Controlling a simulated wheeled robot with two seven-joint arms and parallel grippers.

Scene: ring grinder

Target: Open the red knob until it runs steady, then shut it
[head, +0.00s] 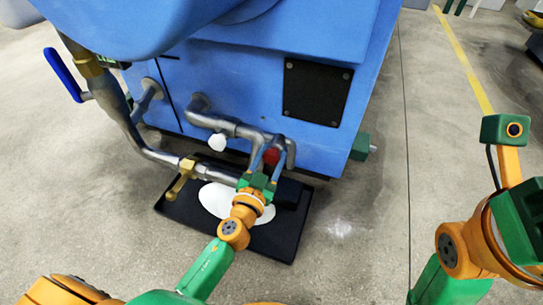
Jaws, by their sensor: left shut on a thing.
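The red knob (271,156) sits on the pipework at the front of the blue machine, partly hidden by my gripper. My left gripper (265,160) reaches up to it from below, with its fingers on either side, shut on the knob. My right arm is at the right side of the picture, away from the machine, and its fingertips cannot be seen. A white puddle (216,201) lies on the black tray (284,241) below the pipes. Whether liquid is flowing from the outlet cannot be told.
The blue machine (250,75) fills the upper middle. A white knob (217,142), a brass valve (180,182) and a blue lever (63,74) are on nearby pipes. The concrete floor is free to the right, with a yellow line (465,62).

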